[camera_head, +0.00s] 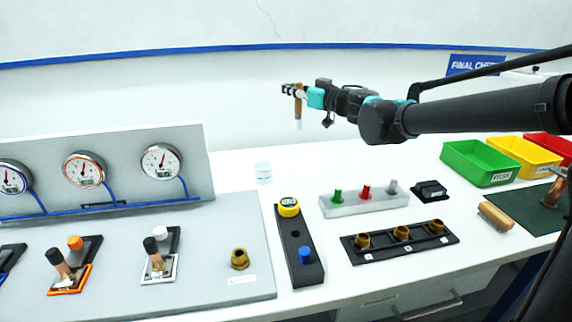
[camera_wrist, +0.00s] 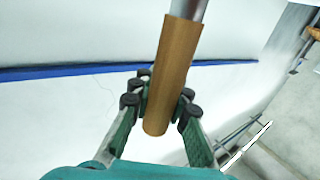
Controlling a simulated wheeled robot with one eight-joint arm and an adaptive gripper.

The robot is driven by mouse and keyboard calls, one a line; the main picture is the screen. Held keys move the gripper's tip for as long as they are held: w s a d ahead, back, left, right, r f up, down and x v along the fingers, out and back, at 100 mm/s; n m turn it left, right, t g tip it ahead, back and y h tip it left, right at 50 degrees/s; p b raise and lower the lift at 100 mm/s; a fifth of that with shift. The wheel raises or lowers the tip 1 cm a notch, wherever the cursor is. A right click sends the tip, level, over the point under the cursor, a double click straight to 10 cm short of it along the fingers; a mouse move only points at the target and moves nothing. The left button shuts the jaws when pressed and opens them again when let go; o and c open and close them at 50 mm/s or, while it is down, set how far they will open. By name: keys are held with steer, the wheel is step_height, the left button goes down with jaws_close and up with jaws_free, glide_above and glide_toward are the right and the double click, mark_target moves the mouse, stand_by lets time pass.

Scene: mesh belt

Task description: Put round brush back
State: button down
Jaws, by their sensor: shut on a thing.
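The round brush has a brown wooden handle and a pale metal-coloured lower part. In the head view, my gripper (camera_head: 299,92) is shut on the brush (camera_head: 298,108) and holds it roughly upright, high above the back of the table. In the wrist view, the wooden handle (camera_wrist: 172,75) sits between the two fingers of my gripper (camera_wrist: 158,112), with a silvery shaft beyond it at the top. The bristles cannot be made out.
Right side: a dark green mat (camera_head: 530,212) with a wooden-handled tool (camera_head: 495,215), and green (camera_head: 480,163), yellow and red bins. Middle: a pale block with coloured pegs (camera_head: 365,203) and a black tray of brass fittings (camera_head: 400,242). Left: a gauge panel (camera_head: 110,165).

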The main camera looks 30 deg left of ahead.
step_height(320, 180, down, 18)
steer(key=shift+f, duration=0.2)
stand_by(0.4)
steer(key=c, duration=1.4)
jaws_free()
steer(key=shift+f, duration=0.1)
steer(key=shift+c, duration=0.2)
steer(key=v, duration=1.2)
steer(key=shift+r, duration=0.2)
